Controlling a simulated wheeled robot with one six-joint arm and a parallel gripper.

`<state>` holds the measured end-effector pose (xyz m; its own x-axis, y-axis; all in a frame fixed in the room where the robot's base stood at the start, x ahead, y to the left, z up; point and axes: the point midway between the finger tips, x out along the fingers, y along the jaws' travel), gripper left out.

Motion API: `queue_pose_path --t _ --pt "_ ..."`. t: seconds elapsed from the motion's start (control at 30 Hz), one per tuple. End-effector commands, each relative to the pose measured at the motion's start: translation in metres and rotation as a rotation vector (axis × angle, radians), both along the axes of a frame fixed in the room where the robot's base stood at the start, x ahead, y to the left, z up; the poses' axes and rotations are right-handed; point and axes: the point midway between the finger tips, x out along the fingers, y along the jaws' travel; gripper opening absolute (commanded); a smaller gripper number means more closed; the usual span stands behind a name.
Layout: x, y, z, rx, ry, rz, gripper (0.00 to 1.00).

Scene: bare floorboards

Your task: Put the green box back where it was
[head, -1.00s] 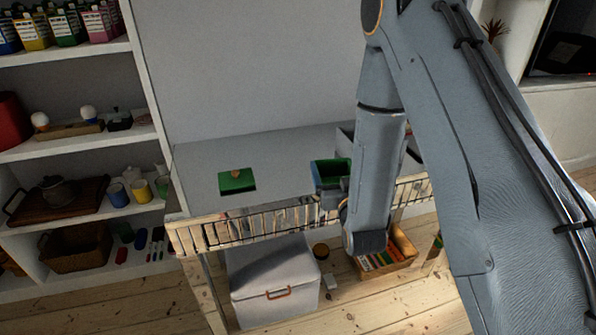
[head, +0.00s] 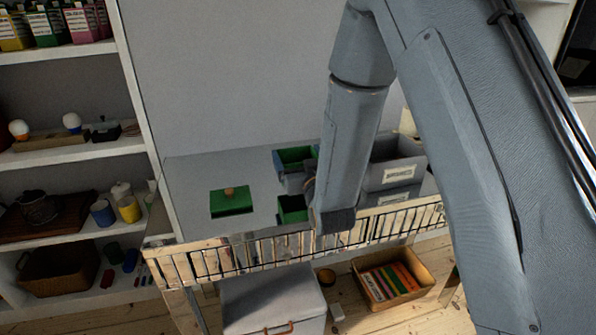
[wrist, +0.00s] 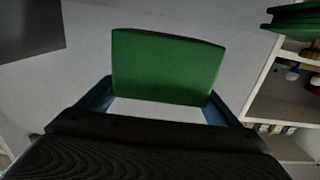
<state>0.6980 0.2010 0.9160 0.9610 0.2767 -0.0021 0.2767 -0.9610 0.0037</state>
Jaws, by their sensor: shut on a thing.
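The green box (head: 294,156) is open at the top and dark inside. In the head view it is over the grey tabletop (head: 190,170), right of a green lid (head: 231,201) with a brown knob. My gripper (head: 294,182) is shut on the box and covers part of it. A second green patch (head: 292,210) shows below the gripper; I cannot tell whether it belongs to the same box. In the wrist view a green wall of the box (wrist: 168,66) stands between my two blue-grey fingers. Whether the box touches the tabletop is unclear.
Grey labelled bins (head: 396,172) stand right of my forearm on the table. A slatted rail (head: 250,252) runs along the table's front. A white lidded bin (head: 272,300) and a crate of coloured folders (head: 392,280) are below. White shelves (head: 75,148) stand at the left.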

Motion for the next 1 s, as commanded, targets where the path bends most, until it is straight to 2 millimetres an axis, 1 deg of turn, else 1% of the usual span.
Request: queue_pose_path --t 0.13,0.3,0.4,0.83,0.87,0.93,1.0 --pt "0.0 0.0 -0.011 0.0 0.0 0.0 0.63" --pt "0.0 0.0 -0.034 0.0 0.001 0.0 0.63" --pt "0.0 0.0 -0.042 0.0 -0.001 0.0 0.63" --pt "0.0 0.0 -0.048 0.001 -0.002 0.0 0.63" --pt "0.0 0.0 -0.048 0.0 -0.001 0.0 0.87" --pt "0.0 0.0 -0.047 0.0 -0.001 0.0 0.99" --pt "0.0 0.0 -0.047 0.0 -0.001 0.0 1.0"
